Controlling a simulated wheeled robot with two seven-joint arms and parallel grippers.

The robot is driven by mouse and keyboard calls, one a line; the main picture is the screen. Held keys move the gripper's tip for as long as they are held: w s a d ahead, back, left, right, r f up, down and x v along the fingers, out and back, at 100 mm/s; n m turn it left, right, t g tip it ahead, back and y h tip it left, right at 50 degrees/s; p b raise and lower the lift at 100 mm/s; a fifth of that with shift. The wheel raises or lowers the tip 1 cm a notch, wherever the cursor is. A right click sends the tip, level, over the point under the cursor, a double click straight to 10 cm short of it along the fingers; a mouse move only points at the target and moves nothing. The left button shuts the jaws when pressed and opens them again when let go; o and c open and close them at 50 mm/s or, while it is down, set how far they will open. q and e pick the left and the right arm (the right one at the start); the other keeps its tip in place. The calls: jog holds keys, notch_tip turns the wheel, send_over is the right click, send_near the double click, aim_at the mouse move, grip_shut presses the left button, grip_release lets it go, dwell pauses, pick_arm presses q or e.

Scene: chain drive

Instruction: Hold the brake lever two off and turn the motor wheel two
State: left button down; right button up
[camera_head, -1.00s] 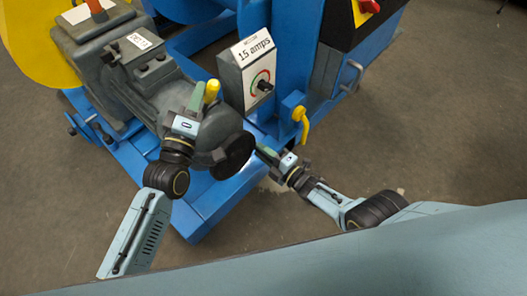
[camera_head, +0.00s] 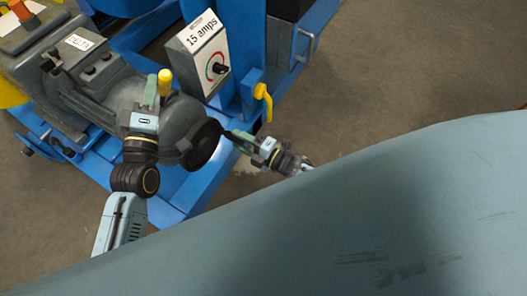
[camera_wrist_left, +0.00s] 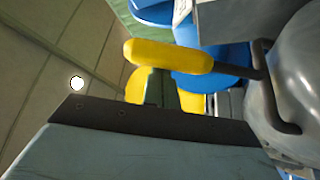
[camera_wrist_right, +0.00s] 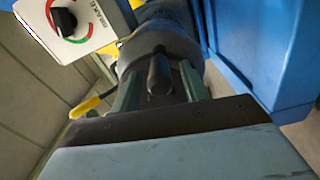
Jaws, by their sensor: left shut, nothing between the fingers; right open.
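The brake lever's yellow handle (camera_head: 165,82) stands up beside the grey motor. It lies large across the left wrist view (camera_wrist_left: 170,55). My left gripper (camera_head: 149,93) is shut and empty right beside this handle; I cannot tell whether they touch. The motor wheel (camera_head: 202,144) is a black disc on the motor's near end. My right gripper (camera_head: 230,136) is at the wheel's right edge, with open fingers. In the right wrist view a short dark peg (camera_wrist_right: 159,75) shows between these fingers, apparently the wheel's handle, not clearly gripped.
A "15 amps" box (camera_head: 200,55) with a black knob stands behind the wheel. A yellow handle (camera_head: 263,98) sits on a blue post to its right. The blue frame (camera_head: 170,205) runs below the motor. Open floor (camera_head: 400,70) lies at the right.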

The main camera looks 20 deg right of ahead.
jog(key=v, duration=0.8)
jog(key=shift+s, duration=0.2)
jog(key=shift+d, duration=0.1)
jog(key=shift+d, duration=0.1)
jog(key=c, duration=0.4)
jog(key=shift+w+d+r+m, duration=0.15)
jog(key=shift+d+r+m, duration=0.1)
jog(key=shift+m, duration=0.15)
jog(key=shift+c, duration=1.2)
jog(key=d+r+m, duration=0.2)
jog(key=m, duration=0.1)
jog(key=w+d+r+m, duration=0.1)
jog(key=m, duration=0.1)
jog(key=shift+r+g+h, duration=0.1)
jog(key=shift+g+h, duration=0.2)
jog(key=shift+h, duration=0.1)
grip_shut()
jog(key=s+r+m+g, duration=0.2)
jog(key=r+m, duration=0.4)
jog(key=m, duration=0.5)
jog(key=shift+s+a+m, duration=0.15)
jog(key=shift+s+m, duration=0.25)
jog(key=shift+s, duration=0.15)
